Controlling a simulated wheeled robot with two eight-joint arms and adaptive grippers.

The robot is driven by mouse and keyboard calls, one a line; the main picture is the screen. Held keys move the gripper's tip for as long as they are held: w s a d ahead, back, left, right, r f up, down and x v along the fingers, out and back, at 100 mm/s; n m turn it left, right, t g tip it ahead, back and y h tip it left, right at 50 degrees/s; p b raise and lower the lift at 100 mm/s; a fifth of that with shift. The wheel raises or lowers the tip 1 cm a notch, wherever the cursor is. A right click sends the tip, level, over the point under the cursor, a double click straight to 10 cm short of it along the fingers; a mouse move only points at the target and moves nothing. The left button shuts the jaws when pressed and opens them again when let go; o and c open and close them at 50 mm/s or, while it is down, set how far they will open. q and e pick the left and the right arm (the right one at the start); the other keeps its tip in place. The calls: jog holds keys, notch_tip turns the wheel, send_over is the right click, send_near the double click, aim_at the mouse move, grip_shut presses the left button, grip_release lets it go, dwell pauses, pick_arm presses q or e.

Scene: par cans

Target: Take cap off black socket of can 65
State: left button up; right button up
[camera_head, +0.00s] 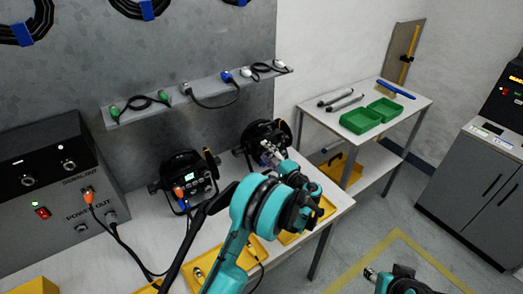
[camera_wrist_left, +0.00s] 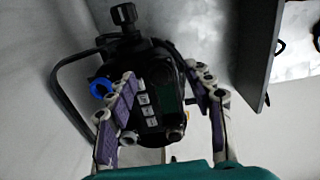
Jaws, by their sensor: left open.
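Two black par cans stand on the bench: the near can (camera_head: 187,178), with a lit green display, and the far can (camera_head: 262,134). Their numbers are too small to read. My left gripper (camera_head: 270,153) is at the far can, partly covering its panel. In the left wrist view, the open left gripper (camera_wrist_left: 160,75) has its fingers on either side of a can's panel (camera_wrist_left: 150,98). A blue socket (camera_wrist_left: 101,88) shows left of the fingers. I cannot make out the black socket or its cap. My right gripper (camera_head: 371,275) is low at the bottom right, its jaws unclear.
A grey shelf (camera_head: 200,103) with cables runs along the wall behind the cans. A grey power box (camera_head: 50,195) stands at the left with cables plugged in. Yellow trays (camera_head: 235,268) lie along the bench front. A side table holds green bins (camera_head: 361,120).

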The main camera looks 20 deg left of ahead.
pick_arm(q)
grip_shut()
dwell(0.3)
jog(key=shift+b+v, duration=0.7)
jog(key=shift+v, duration=2.3)
